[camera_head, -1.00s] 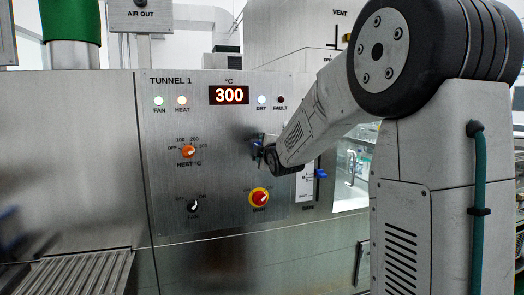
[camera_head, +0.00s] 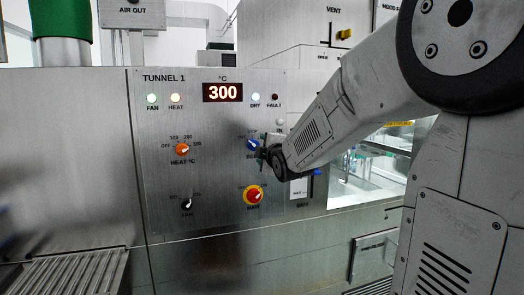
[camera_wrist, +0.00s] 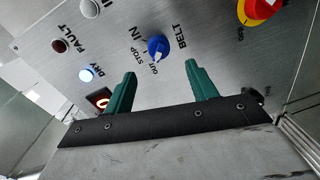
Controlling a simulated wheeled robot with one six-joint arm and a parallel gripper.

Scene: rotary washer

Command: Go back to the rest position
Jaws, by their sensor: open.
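My gripper (camera_head: 265,153) is in front of the right part of the TUNNEL 1 panel (camera_head: 215,130). In the wrist view its two green fingers (camera_wrist: 160,69) are spread apart with nothing between them. The blue BELT knob (camera_wrist: 157,48) lies beyond the fingertips, apart from them. Its white mark appears to point toward OUT. In the head view the blue knob (camera_head: 253,145) shows just left of the gripper, and its labels are partly hidden.
The panel also has an orange HEAT knob (camera_head: 182,149), a black FAN knob (camera_head: 188,204) and a red-yellow knob (camera_head: 254,195). The display (camera_head: 222,92) reads 300. FAN, HEAT and DRY lamps are lit; FAULT is dark. A ribbed surface (camera_head: 85,272) lies at lower left.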

